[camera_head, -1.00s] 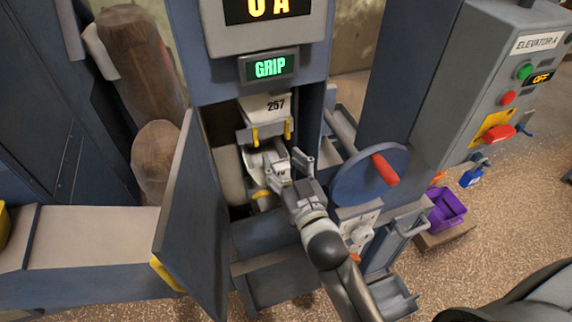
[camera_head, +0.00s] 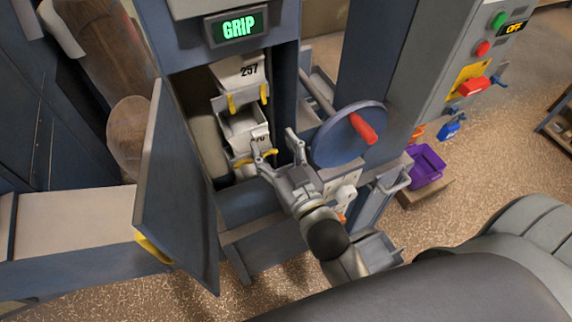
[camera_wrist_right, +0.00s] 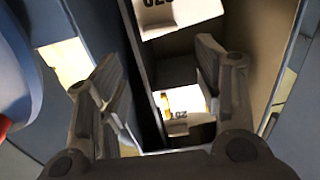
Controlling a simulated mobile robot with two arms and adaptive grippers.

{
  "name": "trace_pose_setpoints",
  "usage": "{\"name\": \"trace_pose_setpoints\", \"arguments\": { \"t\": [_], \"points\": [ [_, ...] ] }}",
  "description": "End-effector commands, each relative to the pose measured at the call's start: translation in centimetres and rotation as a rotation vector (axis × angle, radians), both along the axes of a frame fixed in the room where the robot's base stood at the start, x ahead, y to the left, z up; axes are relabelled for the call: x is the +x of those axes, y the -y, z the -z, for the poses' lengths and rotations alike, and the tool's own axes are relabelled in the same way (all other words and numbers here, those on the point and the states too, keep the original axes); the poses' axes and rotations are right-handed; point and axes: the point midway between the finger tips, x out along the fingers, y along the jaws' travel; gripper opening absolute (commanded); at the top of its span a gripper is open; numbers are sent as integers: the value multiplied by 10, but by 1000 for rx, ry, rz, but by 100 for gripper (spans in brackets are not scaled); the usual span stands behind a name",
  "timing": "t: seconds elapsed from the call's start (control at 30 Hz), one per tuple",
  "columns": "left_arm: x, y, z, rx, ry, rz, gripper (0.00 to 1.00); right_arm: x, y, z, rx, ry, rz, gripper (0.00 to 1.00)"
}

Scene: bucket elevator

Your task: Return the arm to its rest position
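My right gripper (camera_head: 274,145) is open and empty, just outside the elevator's door opening. Its two spread fingers also show in the right wrist view (camera_wrist_right: 160,65), with the dark opening beyond them. Inside the shaft, a white bucket marked 257 (camera_head: 240,72) hangs on yellow clips. A second white bucket (camera_head: 240,127) sits below it, and its number is partly hidden. The gripper is close to this lower bucket but appears apart from it. The hinged door (camera_head: 175,190) stands open to the left. My left gripper is not in view.
A handwheel with a red handle (camera_head: 350,137) stands right of the gripper. A control panel reading OFF (camera_head: 513,28), a purple bin (camera_head: 427,165) and an open tray (camera_head: 378,250) are farther right.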

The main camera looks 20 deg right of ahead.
Motion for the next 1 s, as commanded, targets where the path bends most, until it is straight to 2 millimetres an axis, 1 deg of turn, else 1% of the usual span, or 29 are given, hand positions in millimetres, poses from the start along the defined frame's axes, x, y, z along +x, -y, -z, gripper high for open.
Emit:
{"name": "trace_pose_setpoints", "arguments": {
  "t": [0.03, 0.1, 0.3, 0.5, 0.7, 0.77, 0.87, 0.97, 1.0],
  "points": [
    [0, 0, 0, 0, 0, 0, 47, -10, 1, 2, 1, -4, 1, 60],
    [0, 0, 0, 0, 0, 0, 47, -22, 1, 2, 0, -3, 0, 60],
    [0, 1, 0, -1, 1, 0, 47, -47, 2, 2, 1, -1, 0, 60],
    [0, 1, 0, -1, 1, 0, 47, -58, 3, 1, -1, 2, 0, 60],
    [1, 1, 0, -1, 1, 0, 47, -59, 3, 2, -1, 1, -1, 60],
    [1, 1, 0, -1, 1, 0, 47, -59, 2, 7, -1, -9, -4, 60],
    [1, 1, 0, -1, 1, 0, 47, -57, -4, 36, -2, -61, -18, 60],
    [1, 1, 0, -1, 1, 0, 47, -56, -14, 92, -7, -166, -43, 60],
    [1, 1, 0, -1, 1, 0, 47, -58, -18, 119, -11, -217, -55, 60]
  ]
}}
